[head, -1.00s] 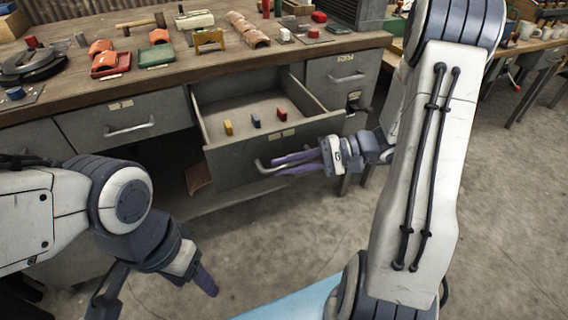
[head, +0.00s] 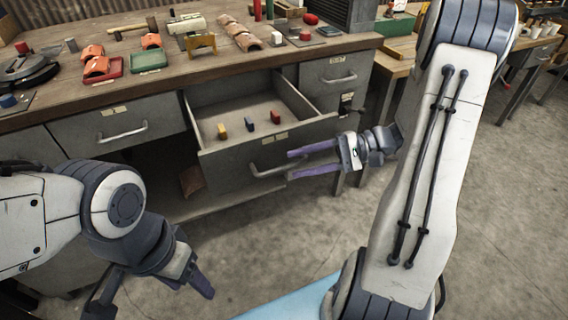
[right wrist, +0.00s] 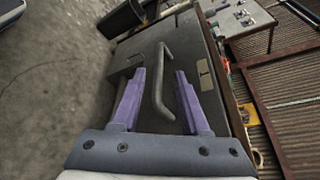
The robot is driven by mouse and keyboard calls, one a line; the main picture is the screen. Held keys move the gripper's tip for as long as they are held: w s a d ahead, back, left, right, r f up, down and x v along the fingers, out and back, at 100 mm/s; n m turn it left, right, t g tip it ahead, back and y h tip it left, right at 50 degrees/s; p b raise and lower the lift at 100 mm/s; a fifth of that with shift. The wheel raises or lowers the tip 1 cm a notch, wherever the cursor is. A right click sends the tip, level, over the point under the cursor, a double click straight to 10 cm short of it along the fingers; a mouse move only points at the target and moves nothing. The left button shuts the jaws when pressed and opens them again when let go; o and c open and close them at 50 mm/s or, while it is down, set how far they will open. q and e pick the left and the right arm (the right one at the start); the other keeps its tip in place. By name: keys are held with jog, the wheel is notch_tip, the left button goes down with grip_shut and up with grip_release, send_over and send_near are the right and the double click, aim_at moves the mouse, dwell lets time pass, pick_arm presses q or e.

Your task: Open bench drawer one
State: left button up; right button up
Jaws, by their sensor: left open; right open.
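A grey bench drawer (head: 225,165) under the bench top stands pulled out, with its inside showing. Its label is too small to read. Its bar handle (head: 268,170) is on the front, and also shows in the right wrist view (right wrist: 160,95). My right gripper (head: 291,164) is open and empty, its purple fingers pointing at the drawer front near the handle. In the right wrist view its fingers (right wrist: 160,72) appear on either side of the handle, not closed on it. A shut drawer (head: 85,128) with a label like "1" is to the left. My left gripper (head: 200,283) is low at the left, its fingers partly hidden.
A yellow block (head: 222,131), a blue block (head: 249,124) and a red block (head: 276,117) stand in the open drawer. The bench top (head: 150,84) carries tools, trays and clay-coloured pieces. A shut drawer (head: 336,78) is at the right. The floor in front is clear.

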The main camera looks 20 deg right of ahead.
jog(key=v, duration=0.5)
jog(key=shift+s+d+r, duration=0.1)
jog(key=shift+d, duration=0.05)
jog(key=s+a+n+g+h, duration=0.2)
jog(key=s+a+n+h, duration=0.55)
jog(key=a, duration=0.45)
jog(key=s+a+n+g+h, duration=0.2)
jog(key=s+a+n+h, duration=0.6)
jog(key=a, duration=0.3)
notch_tip(320, 180, up, 21)
jog(key=n+y+p, duration=0.1)
jog(key=p, duration=2.1)
jog(key=shift+w, duration=0.2)
